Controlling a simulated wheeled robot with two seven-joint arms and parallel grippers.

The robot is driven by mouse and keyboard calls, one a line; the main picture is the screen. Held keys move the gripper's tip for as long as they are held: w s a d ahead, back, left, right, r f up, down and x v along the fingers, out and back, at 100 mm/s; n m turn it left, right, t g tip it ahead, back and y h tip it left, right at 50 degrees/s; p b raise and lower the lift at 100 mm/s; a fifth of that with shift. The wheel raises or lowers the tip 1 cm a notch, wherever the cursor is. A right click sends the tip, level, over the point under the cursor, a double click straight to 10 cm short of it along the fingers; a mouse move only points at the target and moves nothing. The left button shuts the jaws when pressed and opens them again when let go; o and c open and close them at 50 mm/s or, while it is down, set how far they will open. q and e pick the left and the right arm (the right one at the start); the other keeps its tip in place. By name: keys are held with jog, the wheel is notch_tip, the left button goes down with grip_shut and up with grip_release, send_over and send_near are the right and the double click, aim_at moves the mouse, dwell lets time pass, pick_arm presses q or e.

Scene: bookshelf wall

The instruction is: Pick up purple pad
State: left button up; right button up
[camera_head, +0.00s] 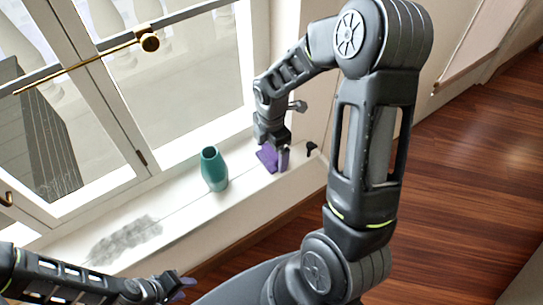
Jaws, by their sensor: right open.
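The purple pad (267,158) is on the white window sill, near the sill's right end. My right gripper (276,158) reaches down over it from above. It is open, with a finger just right of the pad. The gripper partly hides the pad, and I cannot tell whether the fingers touch it. My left gripper (181,288) is low at the bottom edge of the view, far from the pad. Its fingertips are small and partly hidden, so its opening is unclear.
A teal vase (214,169) stands on the sill (185,215) left of the pad. A small black object (311,148) lies right of the pad. A grey fuzzy patch (126,240) is further left. The window (170,80) rises behind; wooden floor (460,160) lies right.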

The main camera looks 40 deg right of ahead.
aim_at(272, 152)
dwell(0.4)
jog(key=c, duration=1.5)
jog(key=shift+r, duration=0.15)
jog(key=shift+s+r, duration=0.15)
jog(key=shift+r, duration=0.25)
notch_tip(272, 152, up, 6)
jog(key=shift+p, duration=0.3)
jog(key=shift+s+a+b, duration=0.2)
jog(key=shift+s+b, duration=4.55)
jog(key=shift+s, duration=5.1)
